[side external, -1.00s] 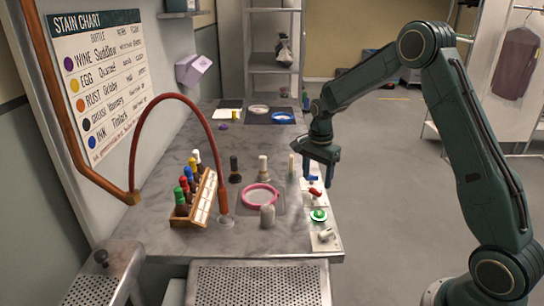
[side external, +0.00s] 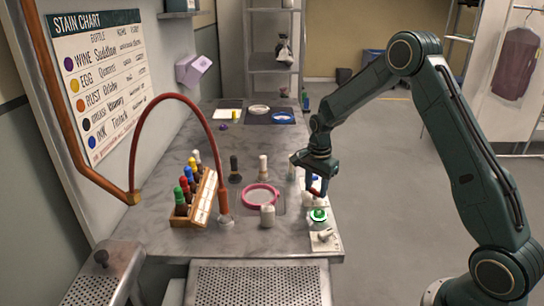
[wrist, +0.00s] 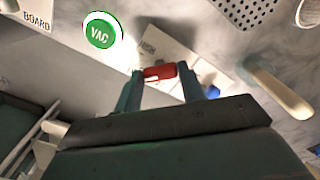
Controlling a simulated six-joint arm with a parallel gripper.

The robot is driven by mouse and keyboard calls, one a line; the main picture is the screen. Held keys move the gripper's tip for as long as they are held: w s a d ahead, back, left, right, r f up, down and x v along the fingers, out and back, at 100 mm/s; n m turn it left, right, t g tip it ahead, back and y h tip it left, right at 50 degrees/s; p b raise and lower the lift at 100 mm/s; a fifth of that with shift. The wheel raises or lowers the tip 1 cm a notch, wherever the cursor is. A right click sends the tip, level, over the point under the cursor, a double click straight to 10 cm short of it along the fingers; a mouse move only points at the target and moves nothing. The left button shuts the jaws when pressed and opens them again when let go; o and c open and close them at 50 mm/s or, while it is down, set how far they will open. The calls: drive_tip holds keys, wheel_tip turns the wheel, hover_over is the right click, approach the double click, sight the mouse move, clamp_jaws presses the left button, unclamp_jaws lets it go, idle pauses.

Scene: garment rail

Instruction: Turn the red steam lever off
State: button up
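The red steam lever (side external: 314,191) sits on a pale plate at the right edge of the counter. In the wrist view the red lever (wrist: 160,72) lies crosswise near my fingertips, with lettering on the plate (wrist: 150,45) partly hidden. My gripper (side external: 317,188) is down over the lever, fingers pointing downward. In the wrist view my gripper (wrist: 160,80) has its two fingers apart, one by each end of the red handle. Small gaps seem to show there; firm contact cannot be told.
A blue part (wrist: 213,91) is close to one finger. A pink hoop (side external: 260,204), white bottle (side external: 267,216) and bottle rack (side external: 202,200) stand left.

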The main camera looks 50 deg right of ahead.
sight(315, 190)
drive_tip(key=shift+n, duration=0.4)
drive_tip(key=n, duration=0.8)
drive_tip(key=shift+r, duration=0.1)
idle(0.6)
drive_tip(key=o, duration=1)
drive_tip(key=shift+r, duration=6.9)
